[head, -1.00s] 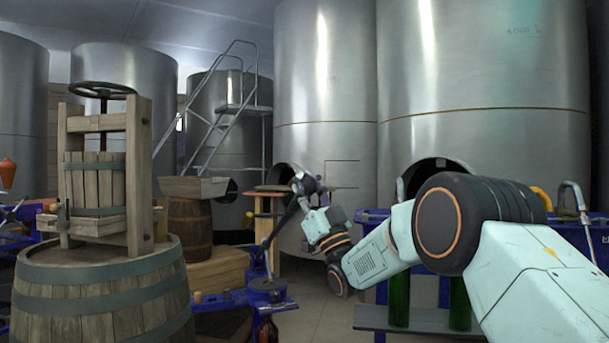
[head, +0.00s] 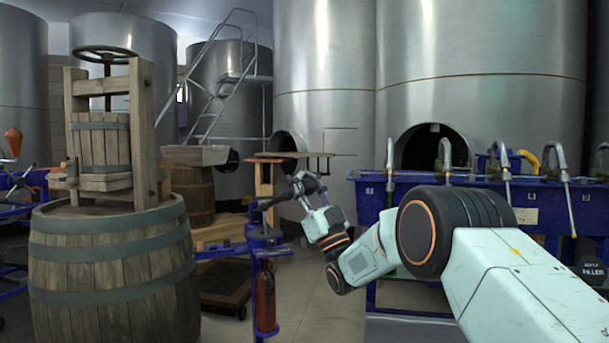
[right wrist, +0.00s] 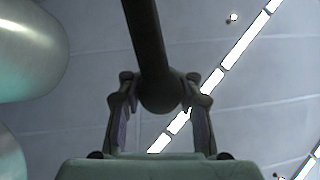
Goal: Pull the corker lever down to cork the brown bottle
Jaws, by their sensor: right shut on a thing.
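The blue corker (head: 262,232) stands left of centre in the head view. The brown bottle (head: 265,297) stands upright in it, below the corker's head. The dark corker lever (head: 276,200) runs from the corker up and right at a shallow slant to my right gripper (head: 300,188). My right gripper is shut on the lever near its end. In the right wrist view, the lever (right wrist: 147,40) passes between the two fingers (right wrist: 160,100), and its rounded end shows there. The bottle's mouth and any cork are too small to make out. My left gripper is not in view.
A wooden press (head: 145,135) stands on a large barrel (head: 110,265) at left. A blue filler trough (head: 440,192) with several spouts is behind my right arm. A small wooden stool (head: 265,180) is behind the corker. Bare floor (head: 310,285) shows right of the corker.

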